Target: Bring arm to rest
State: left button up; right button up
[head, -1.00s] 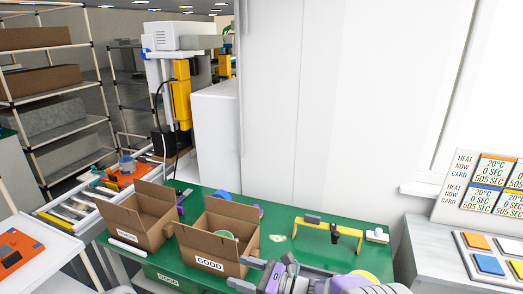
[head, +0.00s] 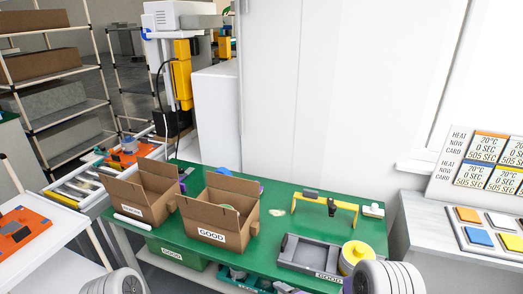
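Neither of my grippers shows in the head view now. A rounded grey link of my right arm (head: 388,278) shows at the bottom edge, right of the middle, in front of the green table. A smaller grey link of my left arm (head: 115,284) shows at the bottom left. Both arms are cut off by the lower edge, so what the grippers hold, if anything, is hidden.
The green table (head: 270,246) carries two open cardboard boxes, one marked GOOD (head: 212,220), the other (head: 148,192) to its left. A grey tray (head: 307,254), yellow round container (head: 355,254) and yellow-framed fixture (head: 325,203) stand at its right. Bare green surface lies between.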

jog(key=s+d+f+m+g+h, duration=0.3)
jog(key=s+d+f+m+g, duration=0.1)
jog(key=s+f+m, duration=0.7)
pick_arm(q)
jog(key=shift+f+b, duration=0.85)
jog(key=shift+f, duration=0.05)
pick_arm(e)
jog(key=s+f+m+g, duration=0.2)
jog(key=s+m, duration=0.4)
jog(key=m, duration=0.1)
jog(key=s+f+m+g, duration=0.2)
jog(key=s+m+g, duration=0.1)
jog(key=s+m, duration=0.4)
jog(key=shift+a+f, duration=0.35)
jog(key=shift+a, duration=0.05)
jog(key=shift+c, duration=0.2)
